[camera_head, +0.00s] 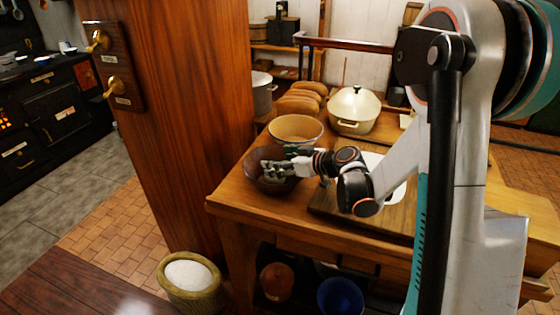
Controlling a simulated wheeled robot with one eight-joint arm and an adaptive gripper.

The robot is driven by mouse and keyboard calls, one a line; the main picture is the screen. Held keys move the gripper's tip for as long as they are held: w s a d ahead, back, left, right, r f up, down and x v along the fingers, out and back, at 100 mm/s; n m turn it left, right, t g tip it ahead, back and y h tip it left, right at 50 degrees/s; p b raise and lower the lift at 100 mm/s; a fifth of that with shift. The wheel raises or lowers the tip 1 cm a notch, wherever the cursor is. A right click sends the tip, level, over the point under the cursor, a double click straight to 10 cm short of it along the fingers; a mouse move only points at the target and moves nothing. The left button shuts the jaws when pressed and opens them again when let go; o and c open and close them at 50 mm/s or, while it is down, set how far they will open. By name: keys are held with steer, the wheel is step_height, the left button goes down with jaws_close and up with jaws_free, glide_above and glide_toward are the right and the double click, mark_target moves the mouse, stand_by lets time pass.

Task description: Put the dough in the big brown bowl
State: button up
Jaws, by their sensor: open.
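A dark brown bowl (262,186) stands at the left front corner of the wooden table. A flat white patch (396,192) shows on the table behind my forearm. It is partly hidden, and I cannot tell if it is dough, flour or paper.
A lidded cream pot (354,110), brown loaves (298,98) and a grey pot (262,93) stand farther back. A wooden post (185,120) rises left of the table (226,206). A blue bowl (340,297) sits below the tabletop.

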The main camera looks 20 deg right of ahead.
steer(key=shift+r+p, duration=0.3)
steer(key=shift+r, duration=0.2)
steer(key=p+v, duration=0.3)
steer(key=v, duration=0.9)
steer(key=s+a+r+g+h+p, duration=0.1)
steer(key=s+a+r+g, duration=0.1)
steer(key=s+a+r, duration=0.35)
steer(key=s+a+r+g+h+p, duration=0.1)
steer(key=s+a+r+g+h, duration=0.1)
steer(key=a, duration=0.7)
steer(key=s+d+m+h+b, duration=0.1)
steer(key=s+d+m+h, duration=0.3)
steer(key=s, duration=1.1)
steer(key=d+m, duration=0.2)
steer(key=d, duration=0.1)
steer(key=shift+s+f+m+b, duration=0.25)
steer(key=shift+s+m+b, duration=0.05)
steer(key=shift+s, duration=0.05)
steer(key=shift+d, duration=0.15)
